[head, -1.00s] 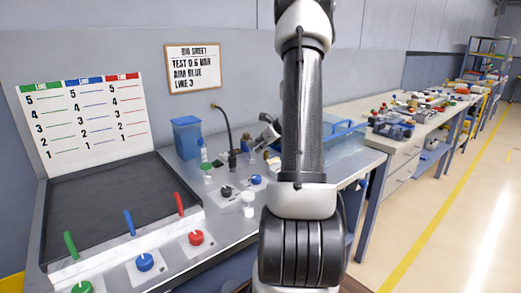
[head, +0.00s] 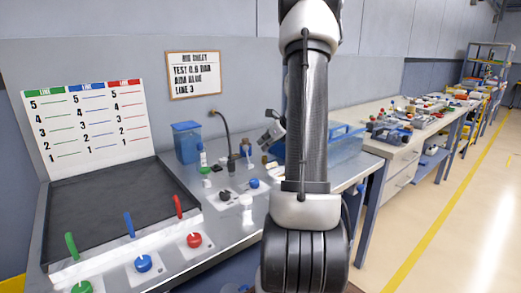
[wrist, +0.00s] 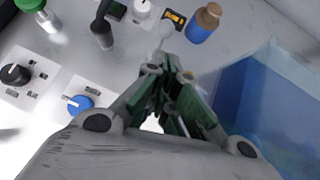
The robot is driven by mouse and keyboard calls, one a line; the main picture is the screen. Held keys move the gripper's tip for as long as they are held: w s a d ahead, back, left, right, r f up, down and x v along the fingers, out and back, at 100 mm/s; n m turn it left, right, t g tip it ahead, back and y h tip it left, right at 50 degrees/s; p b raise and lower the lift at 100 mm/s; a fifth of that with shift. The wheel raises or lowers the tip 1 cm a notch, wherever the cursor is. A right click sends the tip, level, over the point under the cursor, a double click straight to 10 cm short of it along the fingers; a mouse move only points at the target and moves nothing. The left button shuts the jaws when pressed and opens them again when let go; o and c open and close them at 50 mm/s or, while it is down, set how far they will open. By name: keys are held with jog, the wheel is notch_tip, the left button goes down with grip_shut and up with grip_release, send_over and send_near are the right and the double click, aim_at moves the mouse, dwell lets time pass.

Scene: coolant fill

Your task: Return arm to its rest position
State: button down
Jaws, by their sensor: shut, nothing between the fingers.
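My gripper (wrist: 172,100) shows in the wrist view with its fingers closed together and nothing between them. It hangs above the steel bench, between a blue knob (wrist: 78,104) on a white plate and a clear container of blue liquid (wrist: 265,110). In the head view my gripper (head: 273,130) is partly hidden behind my own arm, which rises through the middle of the picture. Its fingers are too small there to make out.
A brown-capped blue bottle (wrist: 204,22) stands near the gripper. Open floor (head: 450,220) lies at right.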

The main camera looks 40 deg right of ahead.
jog(key=r+v, duration=0.1)
jog(key=v, duration=0.6)
jog(key=shift+w, duration=0.4)
jog(key=s+a+f+n+g+y, duration=0.1)
jog(key=s+a+f+n+g, duration=0.25)
jog(key=s+a+n, duration=0.7)
jog(key=s+a+r+n+h, duration=0.1)
jog(key=s+a+r+n, duration=0.3)
jog(key=n, duration=0.8)
jog(key=s+a+r+n+h, duration=0.1)
jog(key=s+a+r+n, duration=0.3)
jog(key=s+a+n, duration=0.4)
jog(key=a+n+g, duration=0.1)
jog(key=a+n, duration=0.2)
jog(key=a, duration=0.2)
jog(key=shift+s+a+r+n, duration=0.2)
jog(key=shift+r+n, duration=0.1)
jog(key=shift+n, duration=0.05)
